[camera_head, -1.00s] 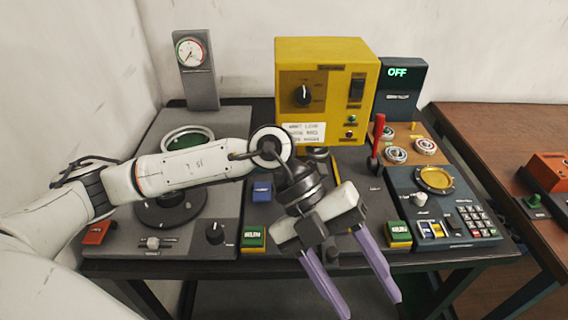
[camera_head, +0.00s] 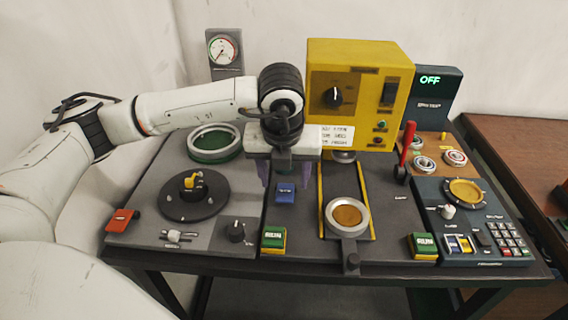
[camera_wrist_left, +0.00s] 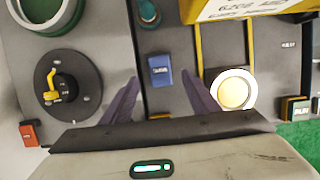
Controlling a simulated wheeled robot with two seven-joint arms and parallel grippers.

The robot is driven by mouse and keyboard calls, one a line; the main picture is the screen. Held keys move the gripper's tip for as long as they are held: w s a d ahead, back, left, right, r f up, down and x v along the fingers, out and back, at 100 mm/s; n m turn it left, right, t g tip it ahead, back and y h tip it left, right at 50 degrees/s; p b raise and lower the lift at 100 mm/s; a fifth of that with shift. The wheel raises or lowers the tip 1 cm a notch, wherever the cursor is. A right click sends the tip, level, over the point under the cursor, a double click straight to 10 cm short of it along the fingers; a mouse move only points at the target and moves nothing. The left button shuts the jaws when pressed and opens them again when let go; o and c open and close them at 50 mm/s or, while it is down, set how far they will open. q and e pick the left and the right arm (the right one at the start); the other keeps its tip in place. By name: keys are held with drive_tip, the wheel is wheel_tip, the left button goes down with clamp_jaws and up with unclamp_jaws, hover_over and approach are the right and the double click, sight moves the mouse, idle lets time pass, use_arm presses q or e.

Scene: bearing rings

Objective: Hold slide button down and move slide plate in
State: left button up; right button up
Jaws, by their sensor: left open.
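The blue button (camera_head: 285,193), with lettering I cannot read surely, sits on the dark panel left of the slide rails. It also shows in the wrist view (camera_wrist_left: 160,70). The slide plate (camera_head: 348,217), with a round metal ring and tan disc, sits at the front part of the track between two yellow rails. It also shows in the wrist view (camera_wrist_left: 234,92). My left gripper (camera_head: 285,180) points down above and just behind the blue button. Its purple fingers are open and empty, one each side of the button in the wrist view. My right gripper is not in view.
A yellow control box (camera_head: 358,95) with a hanging label stands behind the rails, close to my left gripper. Green buttons (camera_head: 273,239) flank the track at the front. A red lever (camera_head: 405,150) stands to the right. A black rotary disc (camera_head: 194,195) lies to the left.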

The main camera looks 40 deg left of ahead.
sight(285, 192)
use_arm(q)
drive_tip(key=shift+x, duration=1.9)
drive_tip(key=c, duration=1.1)
